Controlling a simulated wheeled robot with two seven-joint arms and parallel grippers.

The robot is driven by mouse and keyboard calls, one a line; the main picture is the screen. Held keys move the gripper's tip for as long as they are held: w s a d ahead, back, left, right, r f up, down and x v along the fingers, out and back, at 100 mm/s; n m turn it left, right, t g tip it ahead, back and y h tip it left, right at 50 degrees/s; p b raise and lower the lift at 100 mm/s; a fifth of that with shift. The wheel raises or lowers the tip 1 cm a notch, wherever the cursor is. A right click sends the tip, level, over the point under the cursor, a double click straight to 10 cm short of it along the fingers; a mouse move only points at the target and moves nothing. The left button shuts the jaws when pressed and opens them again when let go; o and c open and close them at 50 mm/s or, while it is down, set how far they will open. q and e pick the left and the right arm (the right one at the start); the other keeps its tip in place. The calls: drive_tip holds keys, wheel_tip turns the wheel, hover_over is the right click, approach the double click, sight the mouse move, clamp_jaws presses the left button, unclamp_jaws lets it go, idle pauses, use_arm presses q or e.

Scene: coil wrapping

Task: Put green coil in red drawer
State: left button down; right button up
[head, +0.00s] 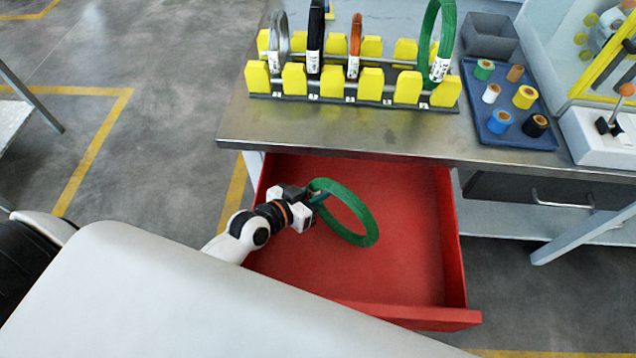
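A green coil (364,240) is over the open red drawer (400,265). My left gripper (316,196) comes in from the left and is shut on the coil's upper left edge. The coil hangs tilted from the gripper inside the drawer's outline. I cannot tell whether its lower edge touches the drawer floor. Another green coil (430,30) stands upright at the right end of the yellow-block rack (371,83). My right gripper is not in view.
Grey, black and orange coils stand in the rack on the metal bench (290,125). A blue tray (475,92) of small spools and a grey bin (489,35) are at right. The drawer's right and front floor is clear.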

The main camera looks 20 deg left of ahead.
use_arm(q)
drive_tip(key=w, duration=0.2)
drive_tip(key=w+a+f, duration=0.1)
drive_tip(key=w, duration=0.1)
drive_tip(key=shift+f, duration=0.1)
drive_tip(key=shift+f, duration=0.2)
drive_tip(key=c, duration=1.2)
unclamp_jaws()
drive_tip(key=shift+s, duration=0.1)
